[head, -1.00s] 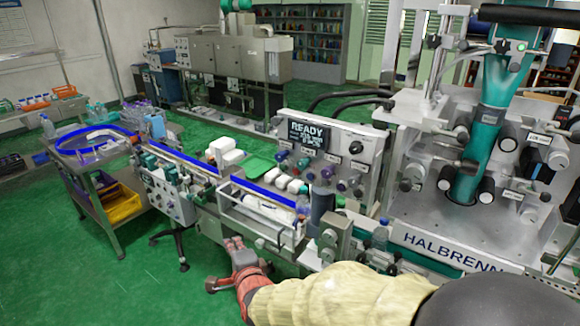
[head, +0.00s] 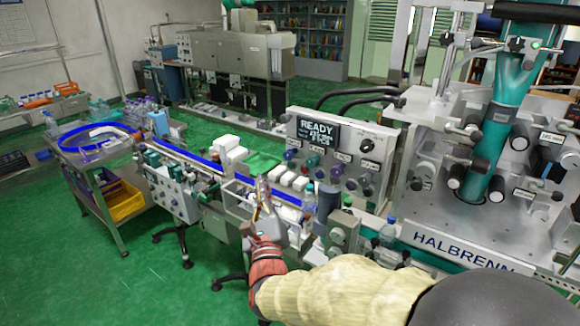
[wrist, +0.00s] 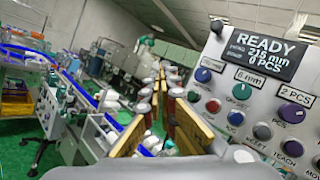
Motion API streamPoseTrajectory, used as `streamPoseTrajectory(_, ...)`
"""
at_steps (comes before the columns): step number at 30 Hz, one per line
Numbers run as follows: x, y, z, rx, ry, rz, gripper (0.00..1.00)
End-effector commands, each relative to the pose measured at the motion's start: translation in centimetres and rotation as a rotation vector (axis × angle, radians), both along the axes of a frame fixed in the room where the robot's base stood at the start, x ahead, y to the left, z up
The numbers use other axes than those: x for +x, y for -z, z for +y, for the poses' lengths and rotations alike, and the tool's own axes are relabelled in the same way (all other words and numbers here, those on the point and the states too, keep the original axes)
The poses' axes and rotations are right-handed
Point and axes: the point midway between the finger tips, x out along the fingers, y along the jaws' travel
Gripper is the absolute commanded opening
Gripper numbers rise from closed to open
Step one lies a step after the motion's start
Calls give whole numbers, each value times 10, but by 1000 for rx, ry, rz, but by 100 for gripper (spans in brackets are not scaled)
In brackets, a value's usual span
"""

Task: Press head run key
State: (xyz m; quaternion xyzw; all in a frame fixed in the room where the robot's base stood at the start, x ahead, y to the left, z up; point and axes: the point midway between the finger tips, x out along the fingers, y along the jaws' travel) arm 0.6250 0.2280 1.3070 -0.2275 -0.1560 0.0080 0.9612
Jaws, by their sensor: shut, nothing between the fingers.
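The control panel (head: 340,150) stands behind the conveyor in the head view, with a READY display (head: 318,133). In the wrist view the panel (wrist: 262,100) fills the right side, tilted. It has a blue knob (wrist: 203,75), a green knob (wrist: 242,90) and a purple knob (wrist: 291,112). Below them is a row of small buttons, among them a red one (wrist: 212,105), a blue one (wrist: 235,118) and a grey one (wrist: 262,131). The labels are too blurred to tell which is the head run key. My gripper (head: 262,182) is shut and empty, raised in front of the panel, apart from it.
The conveyor with a blue rail (head: 187,155) runs left from the panel to a cart (head: 100,178). White boxes (head: 290,180) and clear bottles (head: 388,231) stand near my arm. The large HALBRENN machine (head: 450,245) is at the right. Green floor (head: 60,270) is open at the left.

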Motion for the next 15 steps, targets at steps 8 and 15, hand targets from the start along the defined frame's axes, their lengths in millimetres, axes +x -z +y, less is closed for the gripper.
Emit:
streamPoseTrajectory(8,8,-1,-7,-1,2,1,0)
streamPoseTrajectory(15,32,-2,-26,-3,4,3,0)
